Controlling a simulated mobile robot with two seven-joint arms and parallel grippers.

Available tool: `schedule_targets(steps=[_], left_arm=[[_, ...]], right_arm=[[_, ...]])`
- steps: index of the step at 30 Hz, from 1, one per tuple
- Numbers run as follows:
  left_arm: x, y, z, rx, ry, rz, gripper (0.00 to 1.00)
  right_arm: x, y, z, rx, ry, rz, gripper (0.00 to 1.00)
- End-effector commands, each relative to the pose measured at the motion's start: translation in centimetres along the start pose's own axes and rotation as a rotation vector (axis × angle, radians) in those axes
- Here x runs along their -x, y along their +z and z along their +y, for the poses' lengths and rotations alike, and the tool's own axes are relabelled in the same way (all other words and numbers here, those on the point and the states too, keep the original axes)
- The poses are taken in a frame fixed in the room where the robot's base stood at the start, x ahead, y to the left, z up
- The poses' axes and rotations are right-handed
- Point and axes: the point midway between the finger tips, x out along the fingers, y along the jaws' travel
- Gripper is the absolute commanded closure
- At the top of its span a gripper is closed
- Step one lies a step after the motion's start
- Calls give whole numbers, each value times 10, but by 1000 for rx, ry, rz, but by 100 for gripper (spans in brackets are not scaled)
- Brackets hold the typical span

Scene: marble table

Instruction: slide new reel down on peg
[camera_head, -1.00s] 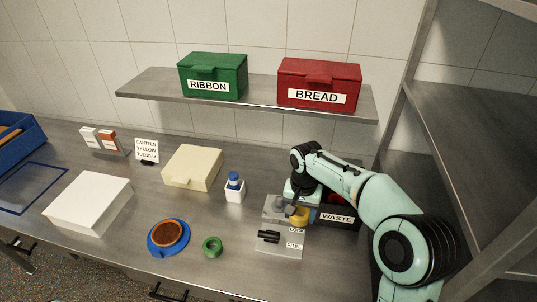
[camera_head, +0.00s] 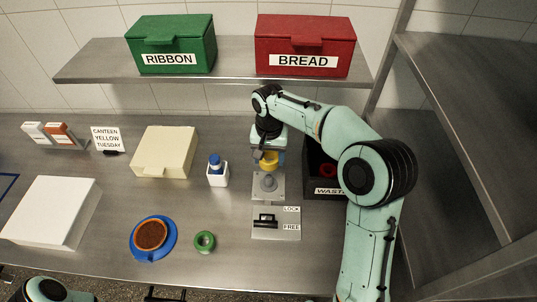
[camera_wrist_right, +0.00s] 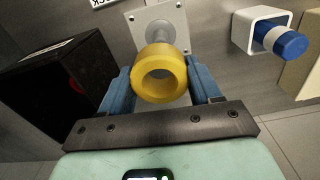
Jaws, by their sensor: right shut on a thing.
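My right gripper (camera_head: 268,153) is shut on a yellow reel (camera_head: 269,161). The reel also shows between the blue fingers in the right wrist view (camera_wrist_right: 160,73), its hole facing that camera. The grey peg (camera_head: 268,182) stands on a square plate of a metal fixture. In the wrist view the peg (camera_wrist_right: 160,25) shows just beyond the reel. The reel appears held above the plate; I cannot tell whether the peg's tip is inside its hole. The fixture's front has a black latch (camera_head: 265,221) beside LOCK and FREE labels. My left gripper is out of view.
A black WASTE bin (camera_head: 313,178) with a red ring inside stands right of the fixture. A green ring (camera_head: 204,242) and a blue plate (camera_head: 139,249) lie front left. A shelf (camera_head: 85,64) holds boxes behind.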

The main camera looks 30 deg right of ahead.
Motion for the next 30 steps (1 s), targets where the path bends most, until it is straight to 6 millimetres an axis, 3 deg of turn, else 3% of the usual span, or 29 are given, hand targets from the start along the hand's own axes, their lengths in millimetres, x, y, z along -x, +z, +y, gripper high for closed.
schedule_targets(steps=[8, 21, 30], left_arm=[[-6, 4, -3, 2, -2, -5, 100], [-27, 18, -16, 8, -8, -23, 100], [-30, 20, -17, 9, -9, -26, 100]], right_arm=[[-11, 1, 1, -1, 1, -2, 59], [-51, 2, 0, 0, 1, -1, 59], [-58, 1, 0, 0, -1, 0, 59]])
